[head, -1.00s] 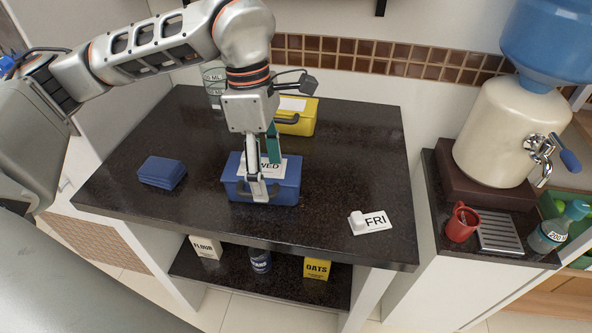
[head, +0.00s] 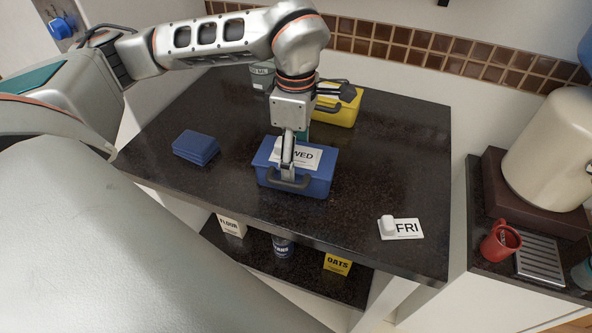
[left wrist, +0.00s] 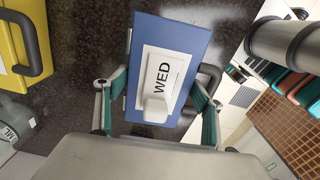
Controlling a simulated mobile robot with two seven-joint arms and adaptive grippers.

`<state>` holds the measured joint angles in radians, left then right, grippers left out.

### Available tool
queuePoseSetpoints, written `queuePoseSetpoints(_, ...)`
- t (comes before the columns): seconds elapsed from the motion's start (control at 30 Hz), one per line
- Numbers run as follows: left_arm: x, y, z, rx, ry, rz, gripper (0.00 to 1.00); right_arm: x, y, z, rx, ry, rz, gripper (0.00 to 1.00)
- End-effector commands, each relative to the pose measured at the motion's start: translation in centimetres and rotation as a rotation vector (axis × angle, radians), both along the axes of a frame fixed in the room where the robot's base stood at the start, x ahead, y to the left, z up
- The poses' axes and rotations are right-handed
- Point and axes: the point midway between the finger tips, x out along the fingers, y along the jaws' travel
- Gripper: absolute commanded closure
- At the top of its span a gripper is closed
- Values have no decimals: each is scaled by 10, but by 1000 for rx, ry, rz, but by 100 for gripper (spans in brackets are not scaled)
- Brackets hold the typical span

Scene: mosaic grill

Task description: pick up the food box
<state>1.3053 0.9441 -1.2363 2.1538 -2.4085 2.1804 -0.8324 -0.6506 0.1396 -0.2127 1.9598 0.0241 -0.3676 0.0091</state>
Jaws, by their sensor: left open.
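A blue food box (head: 318,181) with a WED card (head: 305,158) on its lid stands on the dark counter. In the left wrist view the blue box (left wrist: 193,42) fills the middle, with a white knob-like piece on its card. My left gripper (head: 288,160) points down over the box. In the left wrist view my open left gripper (left wrist: 158,102) has one finger on each side of the box, the right finger near the black handle (left wrist: 208,78). Nothing is clamped. A yellow box (head: 343,112) with a handle stands behind. My right gripper is not in view.
Folded blue cloth-like squares (head: 196,148) lie left of the box. A FRI card (head: 405,229) lies front right, with bare dark counter (head: 385,165) between. A grey-green container (head: 262,76) stands behind. A red mug (head: 500,241) is on the right-hand counter.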

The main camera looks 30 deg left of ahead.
Motion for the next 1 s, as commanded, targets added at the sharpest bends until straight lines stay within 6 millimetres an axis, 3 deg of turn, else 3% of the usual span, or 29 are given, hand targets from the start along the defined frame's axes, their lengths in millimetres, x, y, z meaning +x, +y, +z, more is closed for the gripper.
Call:
queuePoseSetpoints(0.27,0,0,-3,0,-2,-1,32,2,0,1,0,-3,0,38)
queuePoseSetpoints(0.47,0,0,-3,-1,-1,-1,81,2,0,2,1,-4,0,38)
queuePoseSetpoints(0.77,1,0,0,-1,-3,0,83,3,0,3,1,-6,-1,38)
queuePoseSetpoints(0.8,1,0,1,-1,-3,0,90,3,0,3,1,-6,-1,38)
queuePoseSetpoints(1.0,2,0,20,-1,-7,0,91,3,0,4,1,-7,-1,38)
